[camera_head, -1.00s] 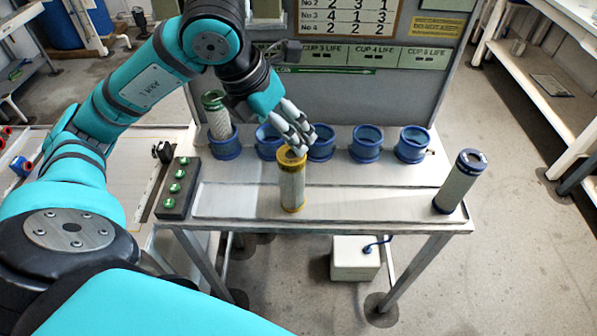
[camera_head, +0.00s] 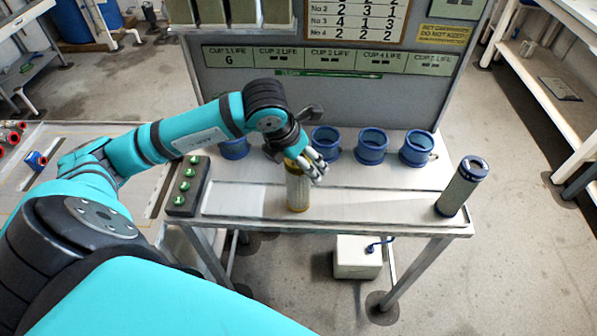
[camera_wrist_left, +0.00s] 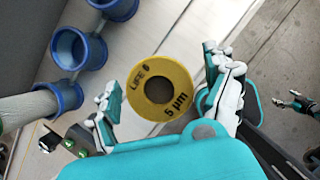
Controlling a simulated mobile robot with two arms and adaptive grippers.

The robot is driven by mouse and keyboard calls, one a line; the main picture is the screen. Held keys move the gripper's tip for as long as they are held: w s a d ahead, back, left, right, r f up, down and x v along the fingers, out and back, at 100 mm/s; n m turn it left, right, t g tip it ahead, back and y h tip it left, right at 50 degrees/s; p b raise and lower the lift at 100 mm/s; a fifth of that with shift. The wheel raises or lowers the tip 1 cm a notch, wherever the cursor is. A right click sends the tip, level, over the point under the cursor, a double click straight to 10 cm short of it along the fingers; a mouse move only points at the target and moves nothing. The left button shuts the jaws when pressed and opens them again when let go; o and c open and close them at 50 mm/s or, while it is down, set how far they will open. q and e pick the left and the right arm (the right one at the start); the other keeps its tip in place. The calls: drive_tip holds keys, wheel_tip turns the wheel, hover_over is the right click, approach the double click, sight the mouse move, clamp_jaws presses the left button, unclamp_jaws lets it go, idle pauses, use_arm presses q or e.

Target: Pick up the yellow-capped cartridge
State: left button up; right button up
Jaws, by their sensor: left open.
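The yellow-capped cartridge (camera_head: 297,190) stands upright on the near part of the bench in the head view. In the left wrist view its yellow ring cap (camera_wrist_left: 148,76), marked "LIFE 6" and "5 µm", faces the camera. My left gripper (camera_head: 305,166) is at the cartridge's top and hides part of its cap in the head view. In the left wrist view my left gripper (camera_wrist_left: 160,92) is open, with fingers on either side of the cap and visible gaps. A dark fingered shape at that view's right edge may be my right gripper (camera_wrist_left: 302,128); its jaw state is unclear.
Blue cups (camera_head: 371,147) stand in a row behind. A pale cartridge (camera_wrist_left: 30,108) sits in one cup. A blue-capped cartridge (camera_head: 462,187) stands at the bench's right end. A green-button box (camera_head: 187,187) is at left. Bench between the yellow-capped and blue-capped cartridges is clear.

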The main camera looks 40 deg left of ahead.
use_arm(q)
drive_tip(key=shift+p+x, duration=0.45)
drive_tip(key=shift+x, duration=1.35)
drive_tip(key=shift+s+a, duration=0.1)
drive_tip(key=c, duration=1.3)
